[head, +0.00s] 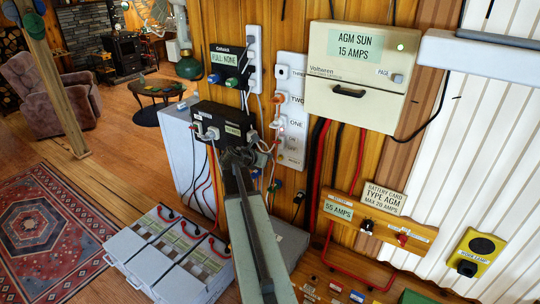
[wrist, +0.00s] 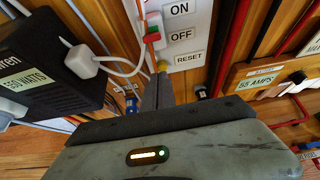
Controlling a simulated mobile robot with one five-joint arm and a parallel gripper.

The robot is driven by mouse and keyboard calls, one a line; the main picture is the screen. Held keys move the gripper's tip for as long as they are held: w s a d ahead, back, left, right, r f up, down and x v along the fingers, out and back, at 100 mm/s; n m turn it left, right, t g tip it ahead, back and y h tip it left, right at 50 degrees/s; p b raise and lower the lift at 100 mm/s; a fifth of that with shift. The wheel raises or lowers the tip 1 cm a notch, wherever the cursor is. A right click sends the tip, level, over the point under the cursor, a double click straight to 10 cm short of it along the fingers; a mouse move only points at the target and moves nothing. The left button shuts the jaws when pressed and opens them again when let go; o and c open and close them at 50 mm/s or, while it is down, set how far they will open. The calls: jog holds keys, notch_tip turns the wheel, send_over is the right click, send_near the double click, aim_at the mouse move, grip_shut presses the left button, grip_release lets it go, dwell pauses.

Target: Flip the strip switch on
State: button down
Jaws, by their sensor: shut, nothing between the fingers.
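The white power strip (head: 292,110) is mounted upright on the wood wall, with outlets labelled ONE, TWO and THREE. Its lower end (wrist: 203,20) fills the upper middle of the wrist view, with ON, OFF and RESET labels. The strip switch (wrist: 152,31), red and green, is left of the ON and OFF labels; I cannot tell its position. A small yellowish knob (wrist: 162,66) is below it, left of RESET. My gripper (wrist: 160,78) is shut and empty, its tips just below the knob; contact is unclear. In the head view my gripper (head: 240,156) appears left of the strip's lower end.
A black inverter (wrist: 52,72) with plugged-in cords is close on the left. White cables hang near my gripper. A cream charger box (head: 361,75) is up right. A wooden board with switches (head: 378,220) is lower right. Grey batteries (head: 170,250) stand on the floor.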

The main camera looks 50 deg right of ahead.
jog(key=a+r+p, duration=0.5)
jog(key=a+r, duration=0.1)
jog(key=shift+s+r, duration=0.2)
jog(key=shift+s, duration=0.2)
jog(key=shift+a, duration=0.15)
